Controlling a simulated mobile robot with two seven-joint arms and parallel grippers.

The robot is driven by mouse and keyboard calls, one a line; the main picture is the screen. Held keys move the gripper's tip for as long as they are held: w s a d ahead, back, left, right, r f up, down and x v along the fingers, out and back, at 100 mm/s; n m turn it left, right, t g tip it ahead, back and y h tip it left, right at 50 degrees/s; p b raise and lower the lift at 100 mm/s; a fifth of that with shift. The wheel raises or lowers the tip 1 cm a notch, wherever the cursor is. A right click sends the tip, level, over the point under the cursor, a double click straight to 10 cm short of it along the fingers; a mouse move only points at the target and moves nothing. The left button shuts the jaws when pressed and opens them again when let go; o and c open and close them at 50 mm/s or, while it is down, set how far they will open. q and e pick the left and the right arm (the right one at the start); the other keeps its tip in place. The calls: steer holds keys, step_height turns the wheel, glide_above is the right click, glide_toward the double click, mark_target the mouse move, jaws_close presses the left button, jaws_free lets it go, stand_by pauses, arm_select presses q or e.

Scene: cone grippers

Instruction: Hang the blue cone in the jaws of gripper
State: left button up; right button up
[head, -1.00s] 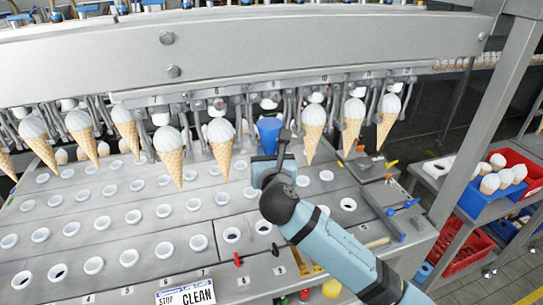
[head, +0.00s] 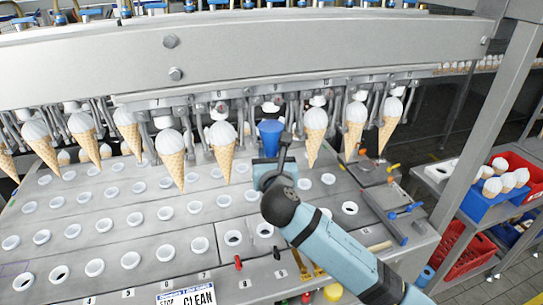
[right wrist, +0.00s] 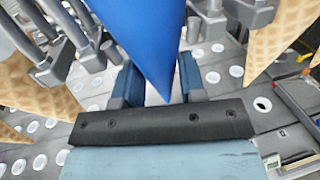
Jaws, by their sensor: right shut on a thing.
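The blue cone (head: 270,131) is upright, wide end up, in the gap between the hanging ice cream cones of the front row. My right gripper (head: 267,163) is shut on it from below. In the right wrist view the blue cone (right wrist: 150,40) points its tip down between my two blue fingers (right wrist: 158,88). Its top is cut off there. The machine's jaws (head: 270,106) for this gap are just above the cone's rim in the head view; whether they touch it I cannot tell. My left gripper is not in view.
Ice cream cones hang close on both sides, at left (head: 222,148) and right (head: 315,135). Below is a grey plate (head: 110,200) with rows of white-rimmed holes. Knobs and a blue-handled tool (head: 405,210) lie at right. Crates (head: 505,195) stand farther right.

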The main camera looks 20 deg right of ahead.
steer(key=shift+f, duration=0.55)
stand_by(0.7)
steer(key=o, duration=1.2)
steer(key=shift+s+d, duration=0.15)
steer(key=shift+s, duration=4.35)
